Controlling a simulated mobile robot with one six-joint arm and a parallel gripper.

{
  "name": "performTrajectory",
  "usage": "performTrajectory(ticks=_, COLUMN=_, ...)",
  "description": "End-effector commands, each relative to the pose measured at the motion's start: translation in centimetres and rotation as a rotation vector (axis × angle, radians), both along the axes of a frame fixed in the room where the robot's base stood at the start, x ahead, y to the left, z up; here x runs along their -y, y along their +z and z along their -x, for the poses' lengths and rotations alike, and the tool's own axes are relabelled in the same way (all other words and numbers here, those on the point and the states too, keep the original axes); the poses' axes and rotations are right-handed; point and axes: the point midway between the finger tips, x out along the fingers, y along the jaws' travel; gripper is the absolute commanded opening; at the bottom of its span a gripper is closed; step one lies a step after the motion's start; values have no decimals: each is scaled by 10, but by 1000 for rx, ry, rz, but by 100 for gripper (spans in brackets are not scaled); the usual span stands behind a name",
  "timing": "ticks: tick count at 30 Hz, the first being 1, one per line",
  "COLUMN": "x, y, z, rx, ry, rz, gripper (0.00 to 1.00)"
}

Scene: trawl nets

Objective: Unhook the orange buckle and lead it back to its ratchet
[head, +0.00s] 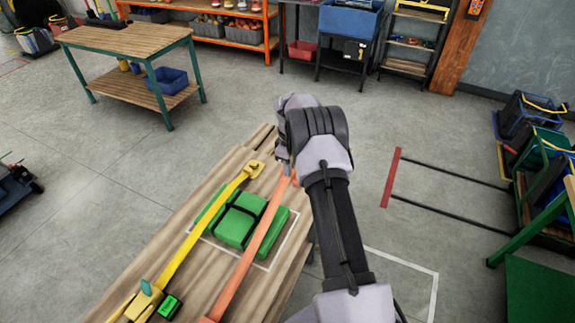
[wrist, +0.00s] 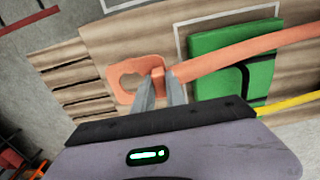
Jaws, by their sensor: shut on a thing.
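The orange buckle (wrist: 118,89) is a flat plate with a rounded hole, at the end of the orange strap (head: 251,244). My gripper (wrist: 163,80) is shut on the buckle's neck, where the strap joins it; its hole faces the wrist camera. Bare wood shows through the hole, and no hook is visible in it. In the head view my gripper (head: 288,172) is at the far right edge of the wooden bench top, and my wrist hides most of the buckle. The strap runs across the green case (head: 236,227) to the picture's bottom edge. Its ratchet is not clearly visible.
A yellow strap (head: 200,228) crosses the case on the left, its buckle (head: 253,168) at the far end and its ratchet (head: 145,302) near. White lines mark the bench around the case. A wooden table (head: 125,40) stands far left.

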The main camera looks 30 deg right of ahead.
Motion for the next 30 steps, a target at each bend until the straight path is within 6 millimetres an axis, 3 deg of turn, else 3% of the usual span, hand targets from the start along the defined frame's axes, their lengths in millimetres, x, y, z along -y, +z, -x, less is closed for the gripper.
performTrajectory(ticks=30, x=-155, y=-1, z=103, rx=3, ry=3, rz=2, gripper=0)
